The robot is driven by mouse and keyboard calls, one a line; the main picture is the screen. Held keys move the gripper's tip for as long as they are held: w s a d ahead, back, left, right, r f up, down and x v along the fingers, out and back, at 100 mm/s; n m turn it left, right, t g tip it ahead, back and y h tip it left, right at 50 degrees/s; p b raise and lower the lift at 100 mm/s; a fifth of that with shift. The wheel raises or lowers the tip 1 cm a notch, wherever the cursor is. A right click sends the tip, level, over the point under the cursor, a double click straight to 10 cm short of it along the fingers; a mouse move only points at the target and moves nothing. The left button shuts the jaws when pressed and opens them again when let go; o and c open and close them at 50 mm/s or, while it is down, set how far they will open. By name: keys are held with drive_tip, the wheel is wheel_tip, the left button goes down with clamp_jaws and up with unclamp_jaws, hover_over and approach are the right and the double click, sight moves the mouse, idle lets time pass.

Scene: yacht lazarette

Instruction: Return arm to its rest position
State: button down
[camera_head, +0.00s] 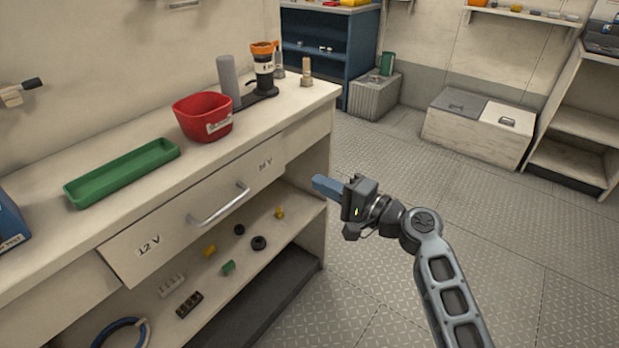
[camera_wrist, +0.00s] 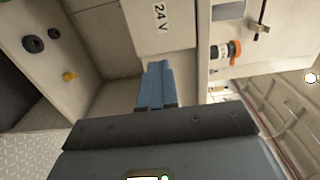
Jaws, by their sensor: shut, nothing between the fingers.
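My gripper (camera_head: 326,187) is in front of the right end of the workbench, in free air beside the open lower shelf. Its blue fingers are shut with nothing between them and point left toward the bench. My arm reaches up from the lower right of the head view. In the wrist view, the shut fingers of my gripper (camera_wrist: 155,85) point toward the bench front, near a drawer front (camera_wrist: 150,25) with a 24 V label.
The bench drawer (camera_head: 190,215) has a metal handle. A red bin (camera_head: 203,118), a green tray (camera_head: 122,172) and an orange-topped device (camera_head: 264,68) stand on the bench top. Small parts lie on the shelf below. A white chest (camera_head: 480,125) stands at the back. The floor (camera_head: 440,200) is clear.

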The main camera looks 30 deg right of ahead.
drive_tip(key=shift+v, duration=1.55)
drive_tip(key=s+a+f+n+g+h+p, duration=0.1)
drive_tip(key=s+a+f+h, duration=0.15)
drive_tip(key=s, duration=0.35)
drive_tip(key=s+a+f+n+g+h+p, duration=0.1)
drive_tip(key=s+a+f, duration=0.2)
drive_tip(key=s, duration=0.4)
drive_tip(key=s+a+f+n+g+h+p, duration=0.1)
drive_tip(key=s+a+f+h, duration=0.15)
drive_tip(key=s, duration=0.35)
drive_tip(key=s+a+r+n+p, duration=0.2)
drive_tip(key=s+a+r+n, duration=0.2)
drive_tip(key=s+r+n, duration=0.7)
drive_tip(key=s+r, duration=0.6)
drive_tip(key=s, duration=0.2)
drive_tip(key=shift+s+t+p, duration=0.3)
drive_tip(key=shift+s+p, duration=0.05)
